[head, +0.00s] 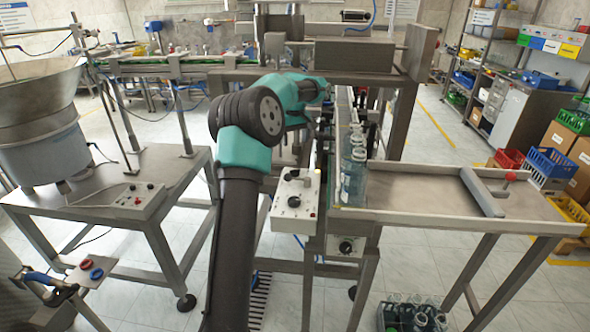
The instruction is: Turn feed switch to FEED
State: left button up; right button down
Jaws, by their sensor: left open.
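A control box (296,199) with dark knobs and small buttons stands at the middle, beside the bottle conveyor. Another knob box (346,246) sits lower, under the conveyor's near end. A third control box (136,201) lies on the table of the bowl feeder (45,115) at the left. I cannot read the labels, so I cannot tell which knob is the feed switch or how it is set. My left arm rises through the middle, and its open left gripper (323,128) is beyond the middle box, near the conveyor, partly hidden. My right gripper is out of view.
Clear bottles (354,177) stand in a row on the narrow conveyor. A metal tray table (420,190) with a grey pusher bar (482,192) is at the right. A crate of bottles (412,315) is on the floor. A small panel (91,270) with red and blue rings is at the lower left.

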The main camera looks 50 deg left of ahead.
aim_at(295, 170)
pick_arm(q)
notch_tip(295, 170, down, 13)
jog(key=shift+r, duration=0.1)
dwell(0.3)
jog(key=c, duration=0.9)
